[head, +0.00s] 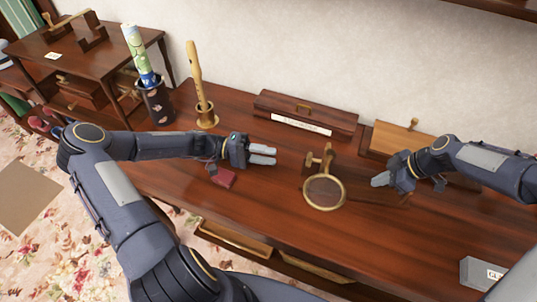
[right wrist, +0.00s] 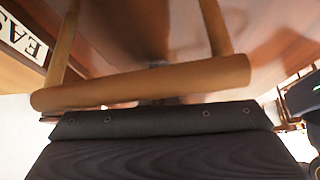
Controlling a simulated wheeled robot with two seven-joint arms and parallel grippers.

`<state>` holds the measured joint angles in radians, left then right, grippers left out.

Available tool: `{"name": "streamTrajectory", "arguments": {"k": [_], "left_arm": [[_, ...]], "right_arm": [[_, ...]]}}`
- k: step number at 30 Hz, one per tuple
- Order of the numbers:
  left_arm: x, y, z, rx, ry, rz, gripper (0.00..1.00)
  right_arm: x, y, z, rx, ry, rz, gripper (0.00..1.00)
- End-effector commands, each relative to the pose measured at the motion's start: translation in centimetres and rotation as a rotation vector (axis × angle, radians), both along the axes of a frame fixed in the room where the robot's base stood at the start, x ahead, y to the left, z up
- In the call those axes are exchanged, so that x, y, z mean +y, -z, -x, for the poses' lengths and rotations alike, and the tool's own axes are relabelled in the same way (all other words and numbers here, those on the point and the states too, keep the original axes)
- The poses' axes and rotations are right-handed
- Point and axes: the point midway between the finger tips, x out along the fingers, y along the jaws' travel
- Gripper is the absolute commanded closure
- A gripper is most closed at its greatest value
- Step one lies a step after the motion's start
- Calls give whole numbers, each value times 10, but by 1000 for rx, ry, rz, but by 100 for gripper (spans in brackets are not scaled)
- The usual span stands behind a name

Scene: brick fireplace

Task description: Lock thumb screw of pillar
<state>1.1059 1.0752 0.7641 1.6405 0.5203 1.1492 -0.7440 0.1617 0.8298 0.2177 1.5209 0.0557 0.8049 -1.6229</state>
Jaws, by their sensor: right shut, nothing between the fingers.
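A small upright wooden and brass piece (head: 320,160) stands on the desk behind a round disc with a brass rim (head: 324,207); it may be the pillar. I cannot make out a thumb screw on it. My left gripper (head: 275,155) is open and empty, left of this piece and apart from it, with its fingers pointing right. My right gripper (head: 375,182) is shut and empty, to the right of the piece and apart from it, pointing left. The right wrist view shows a wooden bar (right wrist: 150,82) close to the camera, with two wooden arms rising from its ends.
A long box with a label (head: 303,123) and a lighter wooden box (head: 400,142) stand along the wall. A wooden pipe on a stand (head: 197,85) and a dark cup (head: 156,105) are at left. A dark red block (head: 221,176) lies near my left gripper.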

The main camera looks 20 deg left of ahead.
Motion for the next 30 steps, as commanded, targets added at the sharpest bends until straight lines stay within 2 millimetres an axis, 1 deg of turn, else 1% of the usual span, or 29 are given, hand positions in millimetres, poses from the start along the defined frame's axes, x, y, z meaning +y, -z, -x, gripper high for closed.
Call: {"name": "streamTrajectory", "arguments": {"k": [1, 8, 21, 30], "left_arm": [[0, 1, 0, 0, 0, 0, 67], [0, -1, 0, 0, 0, 0, 67], [-1, -18, 0, 0, 0, 0, 67], [0, -27, 0, 0, 0, 0, 67]], "right_arm": [[-2, 7, 4, 15, -4, 6, 100], [-2, 3, 4, 14, -4, 5, 100], [-1, -36, 1, 3, -1, 2, 100], [0, -59, 0, 0, -1, 1, 100]]}}
